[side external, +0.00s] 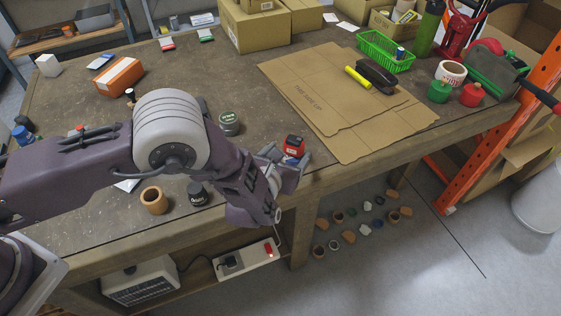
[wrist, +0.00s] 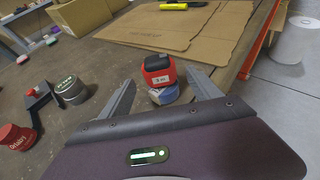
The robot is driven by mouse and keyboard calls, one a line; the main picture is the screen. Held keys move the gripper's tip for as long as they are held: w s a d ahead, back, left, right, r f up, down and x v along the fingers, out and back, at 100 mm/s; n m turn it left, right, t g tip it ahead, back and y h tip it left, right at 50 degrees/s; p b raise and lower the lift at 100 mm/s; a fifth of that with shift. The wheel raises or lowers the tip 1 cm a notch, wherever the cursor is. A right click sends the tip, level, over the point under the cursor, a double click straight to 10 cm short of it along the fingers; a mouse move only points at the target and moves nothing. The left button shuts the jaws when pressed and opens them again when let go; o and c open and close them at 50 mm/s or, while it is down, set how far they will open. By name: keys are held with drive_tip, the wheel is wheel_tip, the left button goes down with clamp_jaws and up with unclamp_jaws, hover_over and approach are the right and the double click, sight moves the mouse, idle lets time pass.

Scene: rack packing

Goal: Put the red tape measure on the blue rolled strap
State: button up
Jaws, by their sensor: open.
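The red tape measure (side external: 294,145), with a black top, sits on the blue rolled strap near the table's front edge. In the wrist view the red tape measure (wrist: 158,69) rests on top of the blue rolled strap (wrist: 163,94). My gripper (wrist: 163,82) is open, with one finger on each side of the stack and a visible gap to it. In the side view my gripper (side external: 287,163) is at the table's front edge and hides most of the strap.
A round tin (side external: 229,123), a black jar (side external: 197,193) and a tan ring-shaped pot (side external: 154,200) stand near my arm. A flat cardboard sheet (side external: 330,100) lies to the right. A green basket (side external: 384,50) and boxes stand at the back.

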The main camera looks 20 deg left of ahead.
drive_tip(key=v, duration=0.9)
drive_tip(key=s+a+r+n+g+y, duration=0.2)
drive_tip(key=a+r+n+g+y, duration=0.15)
drive_tip(key=a+r+n, duration=0.7)
drive_tip(key=s+a+r+n+g+y, duration=0.2)
drive_tip(key=a+r+n+y, duration=0.5)
drive_tip(key=a, duration=0.6)
drive_tip(key=s+a+r+n+g+h, duration=0.2)
drive_tip(key=s+a+r+n, duration=0.15)
drive_tip(key=s, duration=0.25)
drive_tip(key=s+a+r+n+g+h, duration=0.2)
drive_tip(key=s+a+n, duration=0.15)
drive_tip(key=s, duration=0.25)
drive_tip(key=s+d+r+n+t+h, duration=0.1)
drive_tip(key=s+d+r+n+h, duration=0.3)
drive_tip(key=s+n, duration=0.6)
drive_tip(key=d+n+h, duration=0.1)
drive_tip(key=d+h, duration=0.1)
drive_tip(key=d, duration=0.1)
drive_tip(key=shift+s+d+r, duration=0.15)
drive_tip(key=shift+s+r, duration=0.05)
drive_tip(key=shift+s, duration=0.1)
